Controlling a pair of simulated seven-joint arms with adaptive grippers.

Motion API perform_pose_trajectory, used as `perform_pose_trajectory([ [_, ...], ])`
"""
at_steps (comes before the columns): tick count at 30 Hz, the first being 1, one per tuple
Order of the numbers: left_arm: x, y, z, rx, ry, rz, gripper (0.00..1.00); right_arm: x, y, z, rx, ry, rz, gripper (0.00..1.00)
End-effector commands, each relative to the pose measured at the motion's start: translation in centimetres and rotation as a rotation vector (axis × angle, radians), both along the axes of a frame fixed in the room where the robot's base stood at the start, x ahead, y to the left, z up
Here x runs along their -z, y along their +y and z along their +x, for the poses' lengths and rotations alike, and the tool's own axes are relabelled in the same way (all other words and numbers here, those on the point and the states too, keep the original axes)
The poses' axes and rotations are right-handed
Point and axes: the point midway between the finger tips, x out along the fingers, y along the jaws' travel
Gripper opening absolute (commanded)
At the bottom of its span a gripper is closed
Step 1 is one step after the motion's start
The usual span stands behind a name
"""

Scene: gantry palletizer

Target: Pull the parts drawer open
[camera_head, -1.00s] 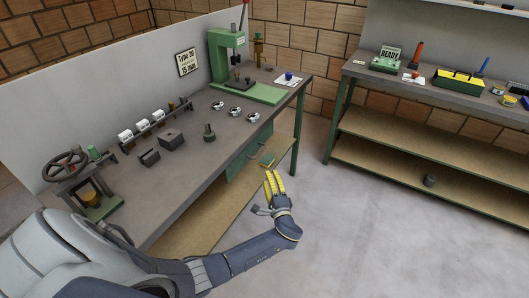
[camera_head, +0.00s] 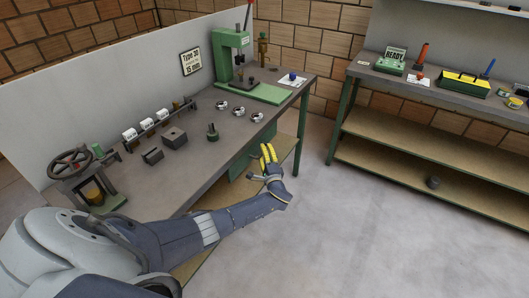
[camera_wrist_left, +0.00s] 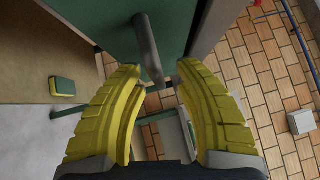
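The green parts drawer (camera_head: 239,168) is under the near workbench and appears shut; my left gripper partly hides it. Its green front (camera_wrist_left: 105,22) fills the top of the left wrist view. A grey bar handle (camera_wrist_left: 148,48) stands out from that front. My left gripper (camera_head: 268,152) has yellow ribbed fingers and is at the drawer front. In the left wrist view the fingers (camera_wrist_left: 163,75) are apart, with the handle's end in the gap between them. I cannot tell whether either finger touches it. My right gripper is in neither view.
The workbench (camera_head: 190,160) carries a green press (camera_head: 232,60), small fixtures and several round parts. A yellow and green block (camera_wrist_left: 62,88) lies on its lower shelf. A second bench (camera_head: 440,97) stands at the right. The floor between is clear.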

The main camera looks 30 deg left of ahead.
Motion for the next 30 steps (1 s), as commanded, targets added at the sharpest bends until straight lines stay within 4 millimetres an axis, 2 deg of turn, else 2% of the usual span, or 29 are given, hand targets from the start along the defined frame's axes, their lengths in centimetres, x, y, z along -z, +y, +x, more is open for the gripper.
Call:
perform_pose_trajectory([
  [13,-0.02,0.33,0.24,-0.001,0.001,-0.001,0.33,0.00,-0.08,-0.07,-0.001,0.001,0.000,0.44],
  [21,-0.02,0.31,0.24,0.000,0.001,-0.001,0.02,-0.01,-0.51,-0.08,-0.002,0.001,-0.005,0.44],
  [30,-0.01,0.36,0.22,-0.001,0.001,0.000,0.00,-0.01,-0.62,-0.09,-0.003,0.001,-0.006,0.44],
])
